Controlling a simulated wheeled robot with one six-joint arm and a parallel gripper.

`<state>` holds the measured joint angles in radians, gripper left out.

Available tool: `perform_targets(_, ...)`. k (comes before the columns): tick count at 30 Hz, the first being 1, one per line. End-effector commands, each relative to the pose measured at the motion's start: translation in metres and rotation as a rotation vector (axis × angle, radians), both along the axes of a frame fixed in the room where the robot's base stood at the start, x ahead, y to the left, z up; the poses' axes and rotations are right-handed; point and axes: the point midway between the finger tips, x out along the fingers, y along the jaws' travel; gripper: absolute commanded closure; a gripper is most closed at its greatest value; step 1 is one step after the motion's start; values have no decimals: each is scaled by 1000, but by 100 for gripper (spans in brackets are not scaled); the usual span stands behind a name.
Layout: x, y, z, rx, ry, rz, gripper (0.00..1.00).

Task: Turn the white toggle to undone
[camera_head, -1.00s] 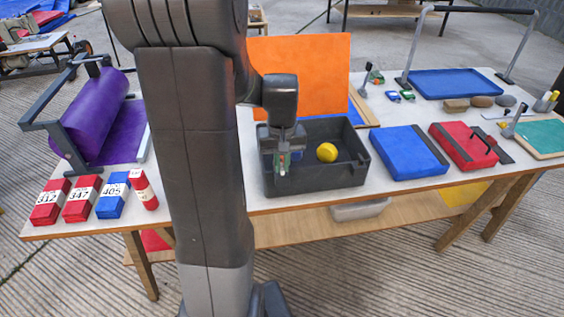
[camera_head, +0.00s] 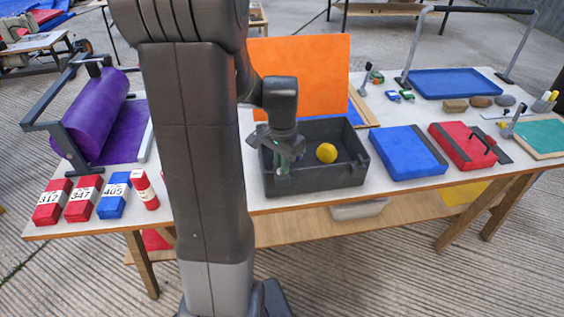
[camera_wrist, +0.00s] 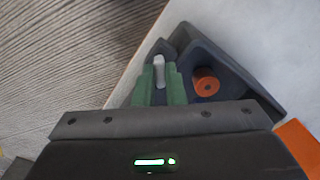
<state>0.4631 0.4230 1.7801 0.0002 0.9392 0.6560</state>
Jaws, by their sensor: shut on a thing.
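The white toggle (camera_wrist: 159,72) shows in the wrist view as a small pale upright piece by one wall of the dark grey box (camera_wrist: 245,85). The green fingers of my gripper (camera_wrist: 159,88) are on either side of it, and the gripper is shut on it. In the head view my gripper (camera_head: 284,162) reaches down at the left end of the dark grey box (camera_head: 330,183). The toggle itself cannot be made out there. The lower part of the toggle is hidden by the fingers.
A yellow rounded piece (camera_head: 327,153) is in the box; an orange round piece (camera_wrist: 206,84) shows beside my fingers in the wrist view. A blue pad (camera_head: 405,153) lies right of the box, an orange board (camera_head: 300,75) stands behind, and numbered blocks (camera_head: 80,205) lie left.

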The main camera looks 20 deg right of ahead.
Motion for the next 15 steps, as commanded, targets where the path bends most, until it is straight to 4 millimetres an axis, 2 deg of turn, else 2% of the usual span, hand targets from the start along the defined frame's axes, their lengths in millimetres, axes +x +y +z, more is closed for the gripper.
perform_targets(15,1,-1,1,-2,-1,-461,100)
